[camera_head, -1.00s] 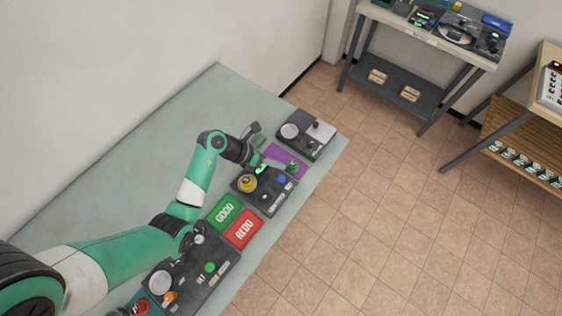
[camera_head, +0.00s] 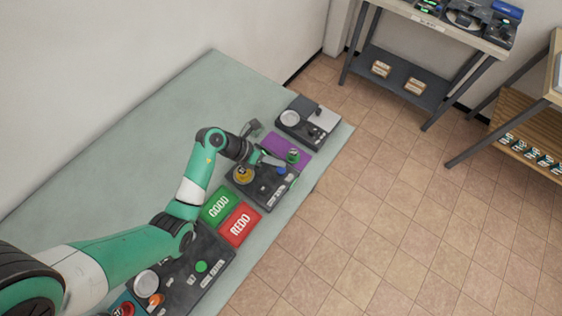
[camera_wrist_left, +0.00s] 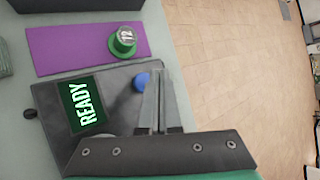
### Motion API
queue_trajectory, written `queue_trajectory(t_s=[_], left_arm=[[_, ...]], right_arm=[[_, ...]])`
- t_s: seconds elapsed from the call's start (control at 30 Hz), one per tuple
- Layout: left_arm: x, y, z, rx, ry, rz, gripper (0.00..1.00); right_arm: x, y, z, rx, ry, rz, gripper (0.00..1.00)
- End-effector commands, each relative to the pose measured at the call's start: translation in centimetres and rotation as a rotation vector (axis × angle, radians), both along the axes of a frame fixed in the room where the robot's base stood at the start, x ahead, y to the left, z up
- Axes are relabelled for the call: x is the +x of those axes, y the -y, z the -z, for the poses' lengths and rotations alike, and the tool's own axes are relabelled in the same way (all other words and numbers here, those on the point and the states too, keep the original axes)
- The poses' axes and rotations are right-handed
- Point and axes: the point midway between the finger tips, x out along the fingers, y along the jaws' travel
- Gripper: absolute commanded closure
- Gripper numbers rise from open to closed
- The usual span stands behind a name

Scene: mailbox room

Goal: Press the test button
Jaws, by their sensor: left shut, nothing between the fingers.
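A dark panel (camera_head: 260,190) stands on the table with a blue button (camera_head: 281,171) and a yellow round part (camera_head: 243,174). No test label is readable, so I cannot tell for sure that the blue button is the test button. My left gripper (camera_head: 276,161) is shut and empty over the panel, its tips close to the blue button. In the left wrist view, the shut fingers (camera_wrist_left: 160,76) are just right of the blue button (camera_wrist_left: 141,81); I cannot tell if they touch it. The panel's screen (camera_wrist_left: 85,103) reads READY. My right gripper is not in view.
A purple mat (camera_head: 275,141) with a green round piece (camera_head: 293,155) lies beyond the panel. Green GOOD (camera_head: 219,206) and red REDO (camera_head: 240,225) plates lie nearer. Another dark panel (camera_head: 205,278) is at the front, and a grey device (camera_head: 307,122) behind.

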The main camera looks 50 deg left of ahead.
Motion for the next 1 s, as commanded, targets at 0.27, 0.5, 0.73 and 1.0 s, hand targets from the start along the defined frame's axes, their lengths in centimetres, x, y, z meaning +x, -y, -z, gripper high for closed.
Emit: queue_trajectory(t_s=[0.27, 0.5, 0.73, 1.0], left_arm=[[0.01, 0.00, 1.74, -0.001, 0.000, 0.001, 1.00], [0.01, 0.01, 1.69, -0.001, 0.000, 0.001, 1.00], [0.01, 0.01, 1.69, -0.001, 0.000, 0.001, 1.00], [0.01, 0.01, 1.69, -0.001, 0.000, 0.001, 1.00]], right_arm=[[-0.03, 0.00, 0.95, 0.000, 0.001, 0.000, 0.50], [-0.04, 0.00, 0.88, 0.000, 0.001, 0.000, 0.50], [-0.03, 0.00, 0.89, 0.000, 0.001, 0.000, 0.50], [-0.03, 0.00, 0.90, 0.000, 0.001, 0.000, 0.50]])
